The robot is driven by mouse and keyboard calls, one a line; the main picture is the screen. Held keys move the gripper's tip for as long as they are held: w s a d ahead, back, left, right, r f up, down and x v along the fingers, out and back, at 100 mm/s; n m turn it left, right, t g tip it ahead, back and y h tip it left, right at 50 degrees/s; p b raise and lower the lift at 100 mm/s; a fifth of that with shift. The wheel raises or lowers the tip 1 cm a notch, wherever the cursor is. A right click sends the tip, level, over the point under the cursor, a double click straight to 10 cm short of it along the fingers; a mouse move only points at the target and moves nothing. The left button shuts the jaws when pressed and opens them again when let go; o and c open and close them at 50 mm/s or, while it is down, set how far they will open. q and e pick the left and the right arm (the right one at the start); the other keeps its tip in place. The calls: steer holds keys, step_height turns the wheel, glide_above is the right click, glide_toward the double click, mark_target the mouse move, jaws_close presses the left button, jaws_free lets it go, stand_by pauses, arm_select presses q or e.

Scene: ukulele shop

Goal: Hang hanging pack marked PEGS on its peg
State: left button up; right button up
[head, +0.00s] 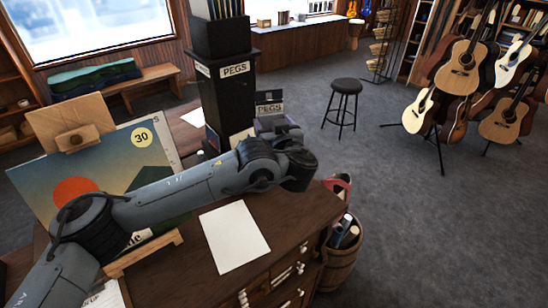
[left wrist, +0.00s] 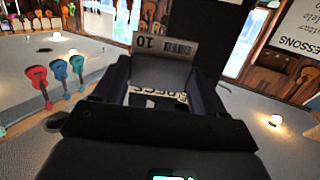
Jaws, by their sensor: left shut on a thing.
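The pack marked PEGS (head: 269,108) shows in the head view just right of the black display stand (head: 223,105), whose sign also reads PEGS (head: 235,70). My left gripper (head: 273,125) is shut on the pack, below its label, and my forearm hides part of the jaws. In the left wrist view the pack (left wrist: 157,94) sits between the two dark fingers of the left gripper (left wrist: 160,78), its lettering upside down. A pale tag marked 10 (left wrist: 165,45) shows beyond the fingers. The peg itself cannot be made out. My right gripper is not in view.
A wooden counter (head: 285,270) with a blank white sheet (head: 234,236) lies below my left arm. A picture board (head: 85,165) stands at left on an easel. A basket (head: 342,262) stands beside the counter. Open floor lies right, with a stool (head: 346,88) and guitars.

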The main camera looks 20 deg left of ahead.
mark_target(259, 119)
arm_select(q)
steer(key=shift+s+a+r+n+y+b, duration=0.15)
steer(key=shift+a+r+n+y+b, duration=0.15)
steer(key=shift+y, duration=0.25)
steer(key=shift+s+a+r+n+y+b, duration=0.15)
steer(key=shift+n+y+b, duration=0.1)
steer(key=shift+n+y, duration=0.25)
steer(key=shift+s+r+y, duration=0.15)
steer(key=shift+y, duration=0.3)
steer(key=shift+a+r, duration=0.2)
steer(key=shift+a, duration=0.05)
steer(key=shift+w+a+p, duration=0.35)
steer(key=shift+a+p, duration=0.05)
steer(key=shift+a, duration=0.05)
steer(key=shift+w+a+f+p, duration=0.15)
steer(key=shift+w+a+p, duration=0.75)
steer(key=shift+a, duration=0.25)
steer(key=w+a, duration=0.2)
steer(key=w+a+p, duration=0.1)
steer(key=a, duration=0.1)
steer(key=shift+f, duration=0.35)
steer(key=shift+w+a+f+b, duration=0.25)
steer(key=shift+f+b, duration=0.1)
steer(key=shift+b, duration=0.8)
steer(key=shift+w+a+b, duration=0.1)
steer(key=shift+a+b, duration=0.05)
steer(key=shift+b, duration=0.9)
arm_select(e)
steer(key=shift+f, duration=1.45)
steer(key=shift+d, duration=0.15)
